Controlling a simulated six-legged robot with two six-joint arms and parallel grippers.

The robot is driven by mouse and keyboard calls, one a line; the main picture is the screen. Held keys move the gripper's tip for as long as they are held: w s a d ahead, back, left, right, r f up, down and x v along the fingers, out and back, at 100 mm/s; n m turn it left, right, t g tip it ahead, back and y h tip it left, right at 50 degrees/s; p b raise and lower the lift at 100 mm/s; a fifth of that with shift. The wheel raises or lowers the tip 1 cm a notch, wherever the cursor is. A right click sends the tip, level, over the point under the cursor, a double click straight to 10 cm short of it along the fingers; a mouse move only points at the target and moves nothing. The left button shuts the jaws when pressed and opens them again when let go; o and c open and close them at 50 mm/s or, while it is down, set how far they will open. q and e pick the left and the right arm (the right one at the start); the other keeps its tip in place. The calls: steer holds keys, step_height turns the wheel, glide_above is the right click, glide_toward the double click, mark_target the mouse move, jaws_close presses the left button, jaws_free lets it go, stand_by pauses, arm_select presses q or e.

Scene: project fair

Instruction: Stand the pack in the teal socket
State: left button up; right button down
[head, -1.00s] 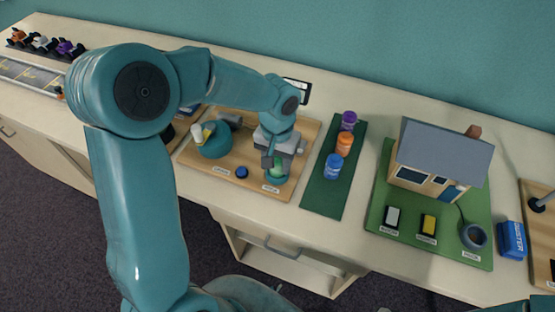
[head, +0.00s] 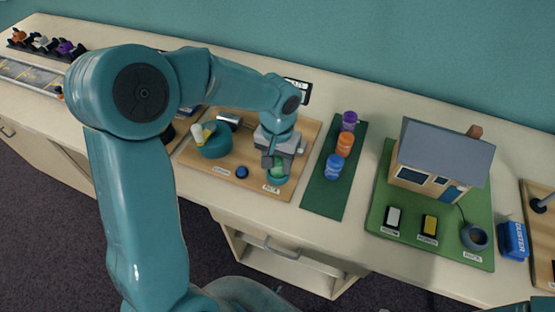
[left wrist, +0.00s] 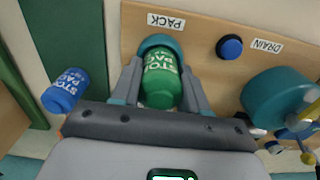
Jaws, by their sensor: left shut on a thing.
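The green pack (left wrist: 162,80) is a cylinder with white lettering, and it also shows small in the head view (head: 278,170). My left gripper (left wrist: 158,88) is shut on it, with one finger on each side; in the head view the gripper (head: 276,163) is over the front right of the wooden board. The teal socket (left wrist: 160,44) is a round ring beside the PACK label, and it also shows in the head view (head: 277,179). The pack's far end lines up with the socket and hides its opening. I cannot tell how deep it sits. My right gripper is out of view.
Beside the socket are a blue button (head: 242,172) and a teal drum (head: 214,143). Blue (head: 333,167), orange (head: 344,144) and purple (head: 349,121) packs stand on a dark green mat (head: 322,202). A model house (head: 440,160) stands further right.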

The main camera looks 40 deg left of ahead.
arm_select(q)
steer(key=shift+f+b, duration=0.55)
steer(key=shift+f, duration=0.05)
steer(key=o, duration=0.8)
steer(key=shift+r, duration=0.15)
step_height(320, 180, up, 11)
steer(key=p, duration=0.8)
